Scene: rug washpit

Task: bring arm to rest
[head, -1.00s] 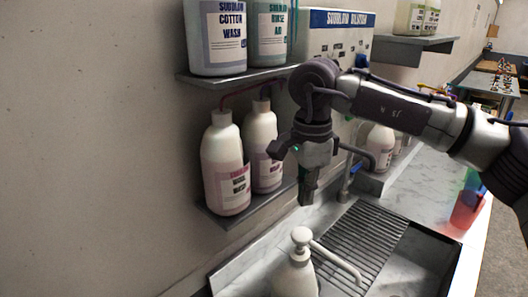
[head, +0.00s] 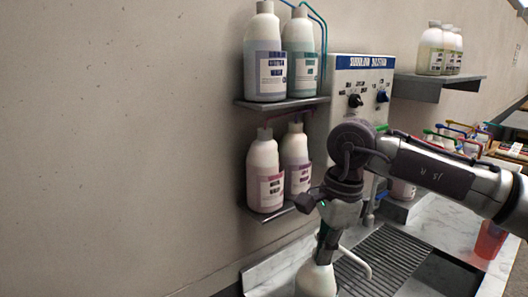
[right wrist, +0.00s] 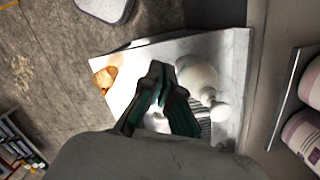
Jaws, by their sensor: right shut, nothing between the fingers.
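My right gripper (head: 324,258) is shut and empty, pointing down from the arm that comes in from the right in the head view. It overlaps a white pump bottle (head: 316,281) by the sink and hides most of its pump head. In the right wrist view the shut fingers (right wrist: 164,78) show beside the white pump bottle (right wrist: 197,74), with a visible gap at their tips. My left gripper is in neither view.
Bottles stand on an upper shelf (head: 285,103) and a lower shelf at the wall, left of the arm. A dilution box (head: 350,80) hangs behind it. A ribbed drainboard (head: 385,262) and a red cup (head: 490,240) lie to the right.

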